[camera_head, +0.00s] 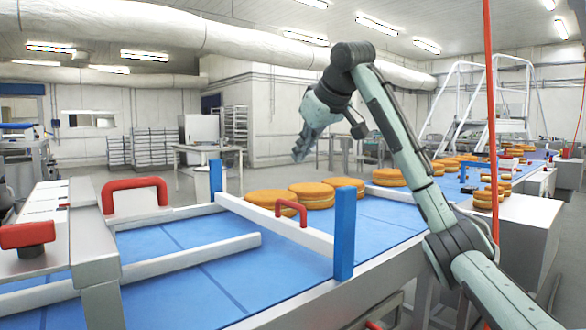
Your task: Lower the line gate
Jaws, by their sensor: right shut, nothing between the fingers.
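The line gate (255,217) is a white bar across the blue conveyor, between a far blue post (216,180) and a near blue post (344,233). It sits low against the posts; I cannot tell whether its underside touches the belt. A red handle (291,209) stands upright on the bar. My right gripper (298,156) is shut and empty, pointing down in the air above the handle in the picture, clear of it. My left gripper is not in view.
Filled rounds (313,194) lie on the belt (385,207) just behind the gate, with several more farther along. A stack of rounds (488,197) stands on a white cabinet at right. A red upright line (490,120) passes near my right arm. A machine with red handles (136,190) is at left.

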